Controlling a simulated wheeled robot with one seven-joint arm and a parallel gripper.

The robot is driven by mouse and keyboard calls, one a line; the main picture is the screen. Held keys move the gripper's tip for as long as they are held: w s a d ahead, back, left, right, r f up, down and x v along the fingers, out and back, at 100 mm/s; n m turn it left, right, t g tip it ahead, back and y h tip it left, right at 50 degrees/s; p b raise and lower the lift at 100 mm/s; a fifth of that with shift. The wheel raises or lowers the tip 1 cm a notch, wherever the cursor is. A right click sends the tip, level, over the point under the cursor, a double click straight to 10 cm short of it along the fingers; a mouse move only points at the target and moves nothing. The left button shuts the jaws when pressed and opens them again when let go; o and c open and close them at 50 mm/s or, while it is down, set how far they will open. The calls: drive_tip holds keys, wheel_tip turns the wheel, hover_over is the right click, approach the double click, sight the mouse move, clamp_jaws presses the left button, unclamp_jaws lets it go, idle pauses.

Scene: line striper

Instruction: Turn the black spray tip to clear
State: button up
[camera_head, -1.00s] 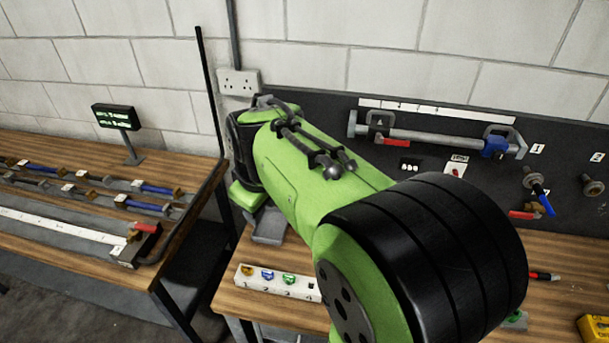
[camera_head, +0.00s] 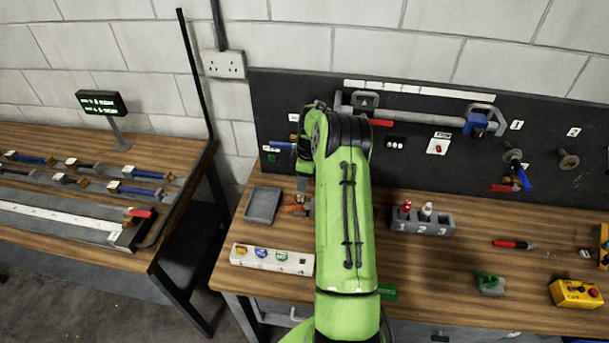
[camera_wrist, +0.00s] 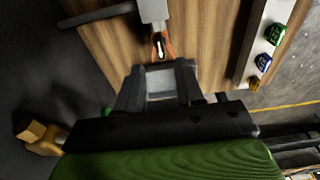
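My gripper (camera_wrist: 159,76) shows in the wrist view with two dark fingers apart and nothing clearly held between them. I cannot tell whether that piece is the black spray tip. In the head view the orange parts (camera_head: 297,207) lie beside the grey tray (camera_head: 263,205), partly hidden by my arm.
A white numbered rack (camera_head: 272,259) holds yellow, blue and green tips at the bench front. A grey holder (camera_head: 421,222) with bottles stands right of my arm. The black board (camera_head: 420,170) rises behind. Bare bench lies around a red-black pen (camera_head: 513,244).

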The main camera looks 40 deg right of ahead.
sight(301, 196)
drive_tip(key=f+b, duration=0.1)
drive_tip(key=f, duration=0.1)
drive_tip(key=f+b, duration=0.2)
drive_tip(key=f, duration=0.1)
drive_tip(key=f+b, duration=0.1)
drive_tip(key=f, duration=0.1)
drive_tip(key=shift+w+a+f+b, duration=0.25)
drive_tip(key=shift+w+f+b, duration=0.1)
drive_tip(key=shift+r, duration=0.2)
clamp_jaws()
drive_tip(key=m+b, duration=0.2)
drive_tip(key=m, duration=0.2)
drive_tip(key=shift+f+m, duration=0.15)
drive_tip(key=shift+m, duration=0.15)
drive_tip(key=m+h+b, duration=0.1)
drive_tip(key=m, duration=0.3)
drive_tip(key=shift+s+m, duration=0.1)
drive_tip(key=shift+m, duration=0.2)
